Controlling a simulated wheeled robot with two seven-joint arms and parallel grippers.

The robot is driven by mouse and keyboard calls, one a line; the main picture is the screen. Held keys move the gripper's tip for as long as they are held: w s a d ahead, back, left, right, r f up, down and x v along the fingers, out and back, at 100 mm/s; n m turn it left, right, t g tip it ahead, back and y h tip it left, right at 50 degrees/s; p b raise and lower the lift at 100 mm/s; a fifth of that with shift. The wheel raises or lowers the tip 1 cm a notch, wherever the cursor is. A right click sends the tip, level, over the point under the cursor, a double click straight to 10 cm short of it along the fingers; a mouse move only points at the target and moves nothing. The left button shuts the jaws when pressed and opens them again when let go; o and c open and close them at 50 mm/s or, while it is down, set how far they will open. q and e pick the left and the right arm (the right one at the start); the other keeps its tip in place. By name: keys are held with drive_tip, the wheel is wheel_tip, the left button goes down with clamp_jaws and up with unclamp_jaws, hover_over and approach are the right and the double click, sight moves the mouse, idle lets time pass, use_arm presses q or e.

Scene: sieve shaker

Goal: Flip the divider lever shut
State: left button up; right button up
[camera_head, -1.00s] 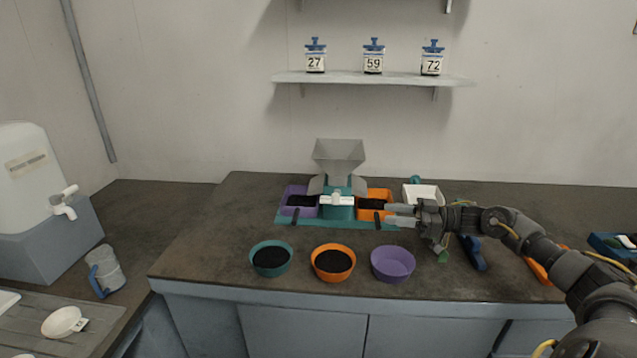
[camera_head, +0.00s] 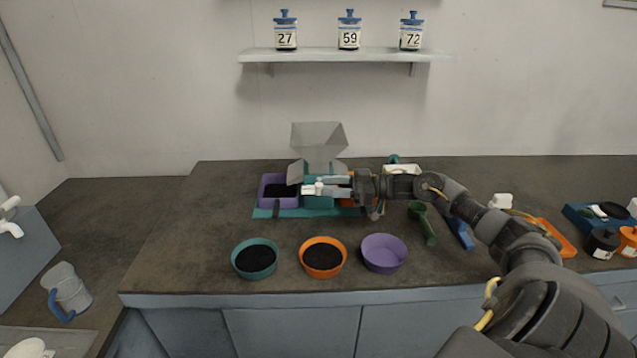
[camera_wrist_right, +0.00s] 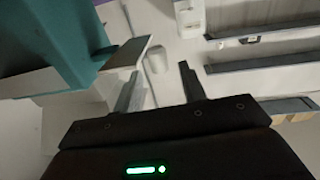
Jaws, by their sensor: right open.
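The sieve shaker has a clear hopper (camera_head: 318,138) above a teal body, with a purple tray (camera_head: 272,190) on its left and an orange tray mostly hidden behind my right gripper. The white divider lever (camera_head: 312,188) shows at the front of the body. My right gripper (camera_head: 328,187) is open, its fingertips pointing left right at the lever; I cannot tell whether they touch it. In the right wrist view the two fingers (camera_wrist_right: 160,85) are apart, and the teal body (camera_wrist_right: 60,40) is close on the left. My left gripper is not in view.
Teal (camera_head: 255,258), orange (camera_head: 323,257) and purple (camera_head: 384,253) bowls stand along the counter's front; the first two hold dark grains, the purple one looks empty. A green scoop (camera_head: 424,222) lies on the right. Numbered jars stand on the shelf (camera_head: 345,55) above.

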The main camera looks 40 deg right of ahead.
sight(319, 184)
drive_tip(key=x, duration=0.2)
drive_tip(key=shift+w+a+r, duration=0.1)
drive_tip(key=shift+w+a, duration=0.1)
drive_tip(key=shift+a, duration=0.05)
drive_tip(key=shift+w+a+p, duration=0.3)
drive_tip(key=shift+w+a, duration=0.1)
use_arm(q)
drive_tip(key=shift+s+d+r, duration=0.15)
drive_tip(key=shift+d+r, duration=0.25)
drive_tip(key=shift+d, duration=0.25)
